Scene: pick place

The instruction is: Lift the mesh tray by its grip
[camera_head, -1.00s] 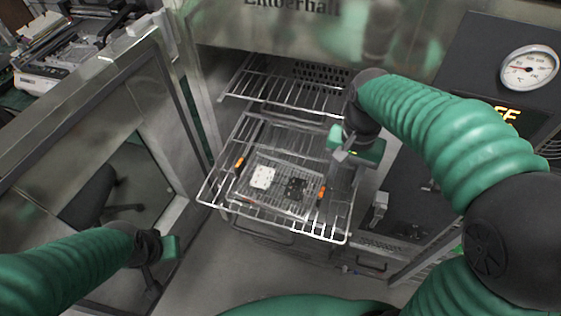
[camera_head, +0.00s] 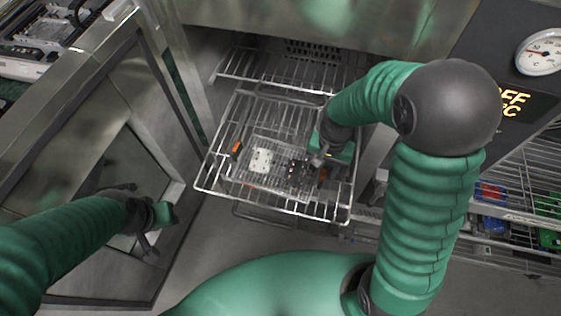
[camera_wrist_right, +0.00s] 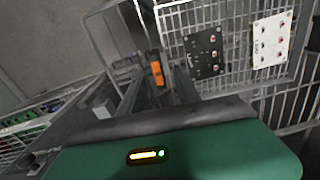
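The mesh tray (camera_head: 250,178) lies on a pulled-out wire rack (camera_head: 204,187) in front of the oven. It carries a white board (camera_head: 261,160) and a black board (camera_head: 299,169); both boards also show in the right wrist view. An orange grip (camera_head: 236,148) is at the tray's left side and another orange grip (camera_head: 322,174) is at its right side. My right gripper (camera_head: 318,162) is over the right side. In the right wrist view its open fingers (camera_wrist_right: 157,88) point toward the right orange grip (camera_wrist_right: 157,73), which shows between them. My left gripper (camera_head: 152,228) is away from the tray, its fingers unclear.
The open oven door (camera_head: 120,150) stands left of the rack. A second wire rack (camera_head: 285,78) is inside the oven above. A control panel with a gauge (camera_head: 541,52) is at right, above wire shelves with coloured items (camera_head: 490,222).

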